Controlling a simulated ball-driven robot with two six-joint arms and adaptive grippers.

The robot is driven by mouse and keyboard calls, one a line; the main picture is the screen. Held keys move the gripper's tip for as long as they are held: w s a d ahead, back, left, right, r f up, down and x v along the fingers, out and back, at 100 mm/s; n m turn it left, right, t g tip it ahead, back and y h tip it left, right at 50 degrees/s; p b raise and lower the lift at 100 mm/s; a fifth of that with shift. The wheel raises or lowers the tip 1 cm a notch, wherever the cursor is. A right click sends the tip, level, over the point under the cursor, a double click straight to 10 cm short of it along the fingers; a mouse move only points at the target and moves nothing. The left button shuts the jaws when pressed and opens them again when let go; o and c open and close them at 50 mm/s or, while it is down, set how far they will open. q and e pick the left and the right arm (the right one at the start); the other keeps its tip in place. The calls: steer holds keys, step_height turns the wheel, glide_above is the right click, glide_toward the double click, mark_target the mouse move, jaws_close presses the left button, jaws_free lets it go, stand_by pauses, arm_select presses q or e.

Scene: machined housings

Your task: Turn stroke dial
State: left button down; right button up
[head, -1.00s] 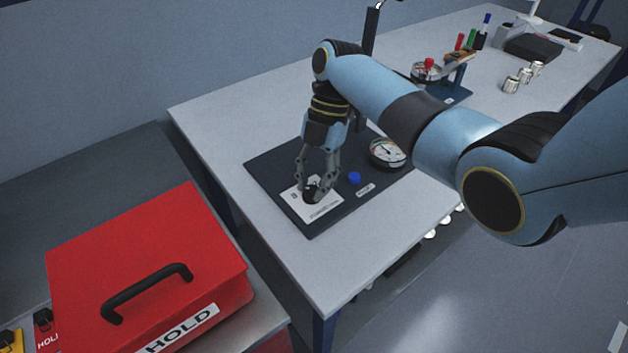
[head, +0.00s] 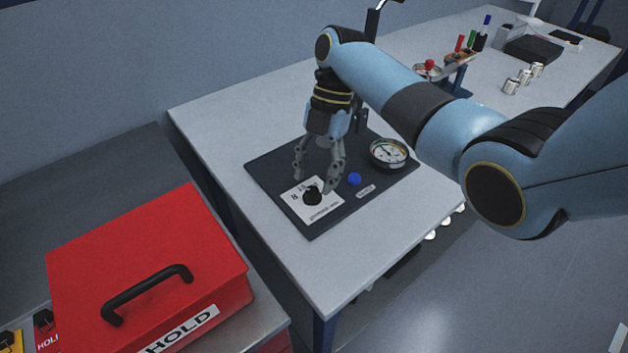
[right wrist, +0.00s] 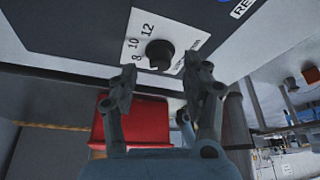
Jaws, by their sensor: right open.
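The stroke dial is a black knob (head: 312,197) on a white label plate (head: 325,209) on a dark panel (head: 262,167). In the right wrist view the knob (right wrist: 160,52) stands on the white plate with the numbers 8, 10 and 12 beside it. My right gripper (head: 313,185) is open and just above the knob, with nothing between its fingers. In the right wrist view its two fingertips (right wrist: 160,80) are apart, and the knob shows beyond them. My left gripper is not in view.
A blue button (head: 354,179) and a round gauge (head: 389,154) sit on the panel beside the knob. A red box (head: 130,250) with a black handle stands at the front left. Several cans and markers stand farther back on the table (head: 215,110).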

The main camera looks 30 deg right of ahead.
mark_target(321, 187)
steer(key=v, duration=0.5)
steer(key=shift+r, duration=0.15)
steer(key=shift+s, duration=0.1)
